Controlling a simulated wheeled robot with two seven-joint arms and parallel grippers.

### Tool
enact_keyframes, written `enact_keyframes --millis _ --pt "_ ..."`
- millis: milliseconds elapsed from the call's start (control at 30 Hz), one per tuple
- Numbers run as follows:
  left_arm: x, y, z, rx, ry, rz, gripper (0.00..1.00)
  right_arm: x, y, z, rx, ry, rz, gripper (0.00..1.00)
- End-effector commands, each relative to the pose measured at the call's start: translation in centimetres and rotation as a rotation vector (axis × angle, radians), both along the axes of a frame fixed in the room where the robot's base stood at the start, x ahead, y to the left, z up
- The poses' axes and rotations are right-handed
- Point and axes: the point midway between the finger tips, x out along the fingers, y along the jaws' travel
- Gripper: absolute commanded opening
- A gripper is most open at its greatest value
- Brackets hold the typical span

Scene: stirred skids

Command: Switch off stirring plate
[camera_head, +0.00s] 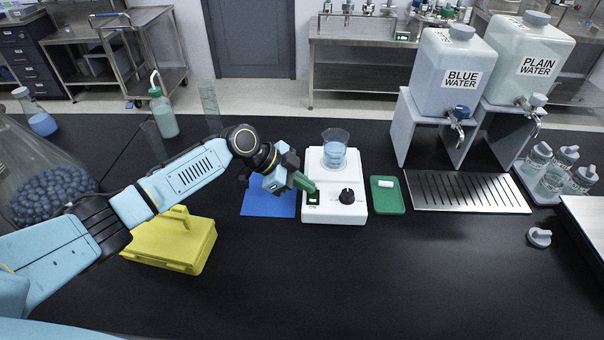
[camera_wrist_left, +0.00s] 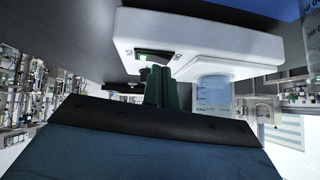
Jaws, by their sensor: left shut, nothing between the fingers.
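The white stirring plate (camera_head: 335,208) stands on the black bench, with a beaker of blue liquid (camera_head: 335,152) on its top. Its front has a black knob (camera_head: 347,196) and, to the left, a green-lit switch (camera_head: 313,199) with "ON" printed below it. My left gripper (camera_head: 311,187) is shut and empty, its green fingertips right at the switch; I cannot tell whether they touch it. In the left wrist view the shut fingers (camera_wrist_left: 161,88) are just beside the plate's front (camera_wrist_left: 190,42), and the switch (camera_wrist_left: 155,56) shows green. My right gripper is not in view.
A blue mat (camera_head: 268,203) lies left of the plate and a green tray (camera_head: 387,197) lies right of it. A yellow case (camera_head: 172,243) sits under my left arm. Water tanks (camera_head: 452,75) stand at the back right.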

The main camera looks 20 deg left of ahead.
Motion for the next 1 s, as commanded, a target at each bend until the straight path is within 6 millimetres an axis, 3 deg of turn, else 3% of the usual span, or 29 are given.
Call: enact_keyframes --millis 367,533,1000 --pt "0.0 0.0 -0.2 -0.001 0.000 0.000 0.00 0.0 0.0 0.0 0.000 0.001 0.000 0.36" --pt "0.3 0.0 -1.1 -0.002 -0.001 0.000 0.00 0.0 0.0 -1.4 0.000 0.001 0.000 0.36" --pt "-0.6 -0.2 -0.6 0.002 0.007 -0.003 0.00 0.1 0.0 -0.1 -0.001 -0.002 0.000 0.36"
